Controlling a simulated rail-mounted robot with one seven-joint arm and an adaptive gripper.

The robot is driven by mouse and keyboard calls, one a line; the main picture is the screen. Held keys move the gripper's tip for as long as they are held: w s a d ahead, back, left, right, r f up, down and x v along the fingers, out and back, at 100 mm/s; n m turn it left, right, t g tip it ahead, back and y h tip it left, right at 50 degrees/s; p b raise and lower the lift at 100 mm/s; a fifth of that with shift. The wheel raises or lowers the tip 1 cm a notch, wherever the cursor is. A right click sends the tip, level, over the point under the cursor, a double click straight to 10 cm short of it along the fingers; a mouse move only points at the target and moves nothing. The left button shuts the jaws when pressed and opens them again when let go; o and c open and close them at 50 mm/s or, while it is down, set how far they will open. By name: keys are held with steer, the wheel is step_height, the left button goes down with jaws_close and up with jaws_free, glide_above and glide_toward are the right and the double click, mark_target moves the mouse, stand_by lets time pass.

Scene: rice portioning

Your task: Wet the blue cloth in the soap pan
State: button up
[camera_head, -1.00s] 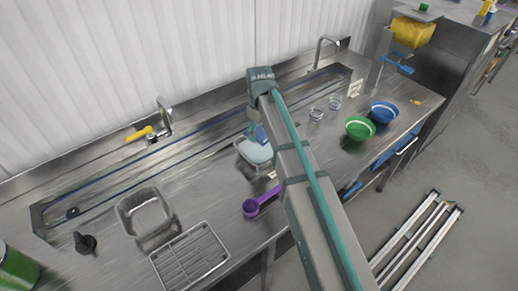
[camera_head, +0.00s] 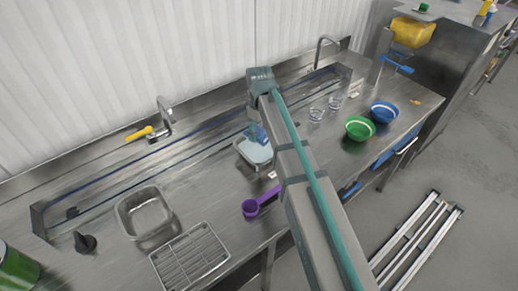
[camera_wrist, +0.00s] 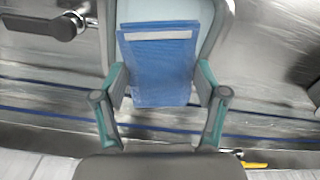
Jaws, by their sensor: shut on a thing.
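The blue cloth (camera_wrist: 160,72) with a white stripe hangs between the fingers of my gripper (camera_wrist: 161,88), which is shut on it. In the head view a small part of the cloth (camera_head: 261,134) shows beside my arm, over the soap pan (camera_head: 247,158). The soap pan is a grey metal pan with pale blue liquid, partly hidden by my arm. In the wrist view the pan (camera_wrist: 222,30) lies behind and around the upper part of the cloth. I cannot tell how far the cloth reaches into the liquid.
An empty metal pan (camera_head: 123,212) and a wire rack (camera_head: 159,266) stand to the left. A purple scoop (camera_head: 250,207) lies near the front edge. Two glasses (camera_head: 316,114), a green bowl (camera_head: 359,123) and a blue bowl (camera_head: 372,112) stand to the right. Two taps (camera_head: 163,104) rise at the back.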

mark_target(259, 133)
steer(key=shift+r, duration=0.1)
stand_by(0.3)
steer(key=shift+r+p, duration=1.3)
steer(key=shift+r, duration=0.65)
